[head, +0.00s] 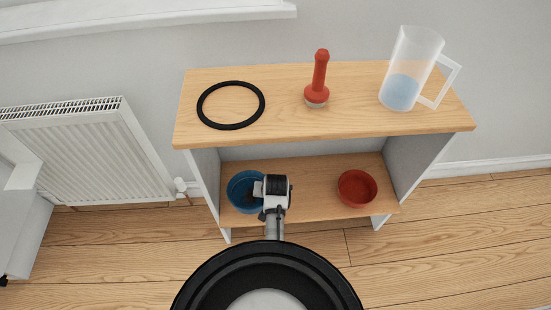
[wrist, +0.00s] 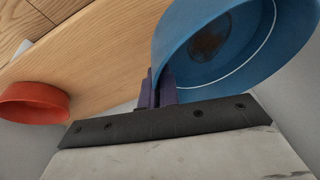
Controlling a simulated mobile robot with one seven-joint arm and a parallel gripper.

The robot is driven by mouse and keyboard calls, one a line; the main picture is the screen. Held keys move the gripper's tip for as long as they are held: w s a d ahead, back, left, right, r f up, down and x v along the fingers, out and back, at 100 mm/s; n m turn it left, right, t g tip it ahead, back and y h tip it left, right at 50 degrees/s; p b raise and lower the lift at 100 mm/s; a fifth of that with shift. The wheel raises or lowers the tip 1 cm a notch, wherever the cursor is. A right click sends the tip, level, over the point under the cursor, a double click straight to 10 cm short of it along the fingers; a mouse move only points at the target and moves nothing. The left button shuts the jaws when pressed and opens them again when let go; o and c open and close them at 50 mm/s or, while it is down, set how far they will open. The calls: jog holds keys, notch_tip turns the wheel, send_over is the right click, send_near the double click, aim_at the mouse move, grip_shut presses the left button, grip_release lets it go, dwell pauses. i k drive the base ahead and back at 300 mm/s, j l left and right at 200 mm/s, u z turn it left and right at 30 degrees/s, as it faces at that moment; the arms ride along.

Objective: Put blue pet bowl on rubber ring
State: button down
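The blue pet bowl (head: 239,194) is at the left end of the lower shelf, partly hidden by my arm. It also fills the upper right of the wrist view (wrist: 200,75), with a brown patch on its inside bottom. The rubber ring (head: 203,106), black and flat, lies on the left part of the top board. My gripper (wrist: 158,88) has its purple fingers close together at the bowl's rim, with the bowl wall pinched between them. In the head view the fingers are hidden behind my wrist. I cannot tell whether the bowl is lifted off the shelf.
A red bowl (head: 357,188) sits at the right of the lower shelf (head: 318,188). A red plunger-like tool (head: 319,80) and a clear jug (head: 405,75) with bluish contents stand on the top board (head: 285,105), which overhangs the lower shelf. A radiator (head: 90,155) is at left.

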aim_at(231, 104)
jog(key=k+l+u, duration=0.2)
jog(key=u, duration=0.2)
jog(key=k+l+u, duration=0.5)
jog(key=u, duration=0.25)
jog(key=k+j, duration=0.05)
